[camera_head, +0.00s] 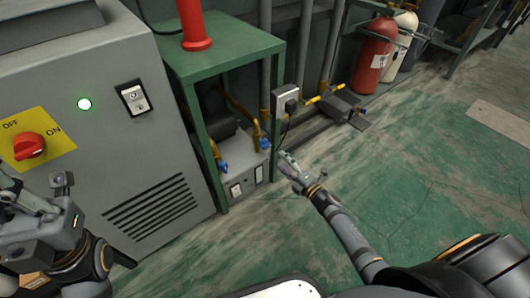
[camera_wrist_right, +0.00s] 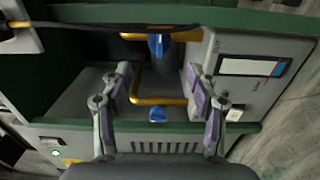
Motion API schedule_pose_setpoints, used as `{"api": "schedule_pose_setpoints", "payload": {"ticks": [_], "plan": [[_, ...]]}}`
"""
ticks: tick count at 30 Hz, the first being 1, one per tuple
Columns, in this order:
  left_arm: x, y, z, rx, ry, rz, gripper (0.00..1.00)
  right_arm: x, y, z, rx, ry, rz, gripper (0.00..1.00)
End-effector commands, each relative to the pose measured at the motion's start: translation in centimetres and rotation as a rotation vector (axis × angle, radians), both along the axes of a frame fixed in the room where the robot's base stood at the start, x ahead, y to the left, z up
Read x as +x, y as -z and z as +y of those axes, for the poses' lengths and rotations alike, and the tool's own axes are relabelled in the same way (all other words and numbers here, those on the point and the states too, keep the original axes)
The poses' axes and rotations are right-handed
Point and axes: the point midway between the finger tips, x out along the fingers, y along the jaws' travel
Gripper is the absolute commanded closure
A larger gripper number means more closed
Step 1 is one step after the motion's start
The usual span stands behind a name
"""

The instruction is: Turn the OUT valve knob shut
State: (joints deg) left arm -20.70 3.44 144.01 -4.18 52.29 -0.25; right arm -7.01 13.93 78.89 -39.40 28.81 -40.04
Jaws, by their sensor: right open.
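Two blue valve knobs sit on brass pipes at the grey unit in the green frame. In the head view one knob (camera_head: 222,166) is at the left post and the other knob (camera_head: 264,143) is at the right. In the right wrist view one knob (camera_wrist_right: 157,45) is ahead between the fingers and another (camera_wrist_right: 157,114) is lower.
The green frame (camera_head: 230,52) surrounds the grey unit (camera_head: 244,184). A grey cabinet (camera_head: 130,75) with a red rotary switch (camera_head: 29,146) stands left. A red cylinder (camera_head: 375,55) stands behind. The floor (camera_head: 420,150) to the right is clear.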

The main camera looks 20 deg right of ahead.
Motion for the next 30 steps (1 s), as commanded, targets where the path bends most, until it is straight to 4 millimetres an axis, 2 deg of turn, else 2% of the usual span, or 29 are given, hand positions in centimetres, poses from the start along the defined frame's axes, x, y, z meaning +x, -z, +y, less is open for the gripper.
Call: {"api": "schedule_pose_setpoints", "payload": {"ticks": [5,12,16,21,28,29,30], "plan": [[0.1,0.7,-0.1,0.003,-0.002,0.005,1.00,1.8,0.1,0.6,0.004,0.002,-0.001,0.40],[0.3,2.6,-0.3,0.013,-0.009,0.010,1.00,6.7,0.2,2.4,0.006,0.003,0.001,0.40],[0.3,3.3,-0.3,0.018,-0.012,0.013,1.00,8.6,0.2,3.1,0.006,0.003,0.002,0.40],[0.4,3.6,-0.4,0.020,-0.013,0.014,1.00,9.7,0.0,3.5,0.005,0.003,0.004,0.40],[0.4,3.5,-0.4,0.021,-0.014,0.015,1.00,9.8,0.0,3.5,0.006,0.003,0.005,0.40],[0.4,3.5,-0.4,0.021,-0.014,0.015,1.00,9.8,0.0,3.5,0.006,0.003,0.005,0.41],[0.4,3.5,-0.4,0.021,-0.014,0.015,1.00,9.8,0.0,3.5,0.006,0.003,0.005,0.47]]}}
